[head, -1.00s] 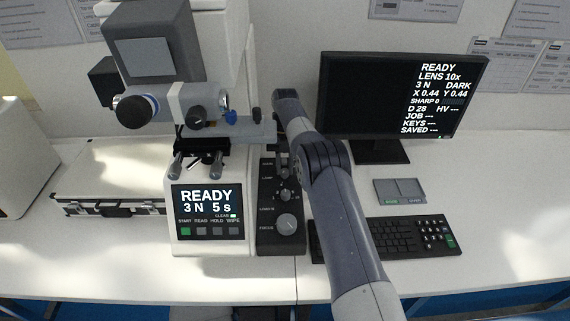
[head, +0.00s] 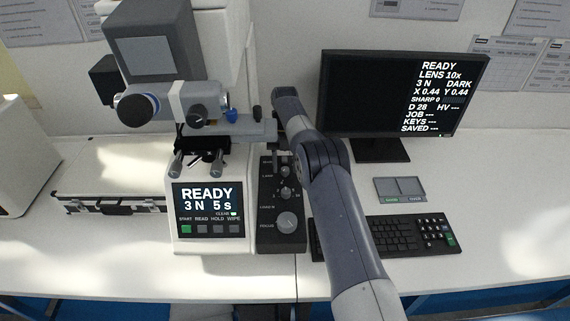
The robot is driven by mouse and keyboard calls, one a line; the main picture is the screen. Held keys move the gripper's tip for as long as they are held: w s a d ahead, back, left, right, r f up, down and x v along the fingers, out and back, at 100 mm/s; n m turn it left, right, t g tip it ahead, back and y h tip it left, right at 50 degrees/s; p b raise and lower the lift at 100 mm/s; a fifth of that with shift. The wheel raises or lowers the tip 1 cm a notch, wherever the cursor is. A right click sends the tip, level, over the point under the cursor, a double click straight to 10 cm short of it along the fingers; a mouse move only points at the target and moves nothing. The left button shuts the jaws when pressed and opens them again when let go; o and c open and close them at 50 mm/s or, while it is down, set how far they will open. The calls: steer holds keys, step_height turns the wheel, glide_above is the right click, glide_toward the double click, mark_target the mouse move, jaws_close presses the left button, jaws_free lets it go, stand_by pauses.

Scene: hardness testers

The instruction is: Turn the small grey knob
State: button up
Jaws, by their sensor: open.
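The dark control panel (head: 262,245) on the right side of the hardness tester carries several grey knobs in a column. A small grey knob (head: 284,171) sits near the top by the lamp label. A somewhat larger grey knob (head: 286,193) is below it, and a large grey focus knob (head: 287,222) is at the bottom. My arm passes close to the right of the panel and reaches up and back.
The tester screen (head: 207,199) reads READY, 3 N, 5 s. A monitor (head: 365,95), a grey pad (head: 400,189) and a keyboard (head: 395,237) stand to the right. A black-edged case (head: 105,190) lies to the left. The bench front is clear.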

mark_target(285, 167)
step_height(285, 167, up, 9)
steer(key=p, duration=0.2)
steer(key=shift+f+p, duration=0.2)
steer(key=shift+p, duration=0.15)
steer(key=shift+r+p, duration=0.7)
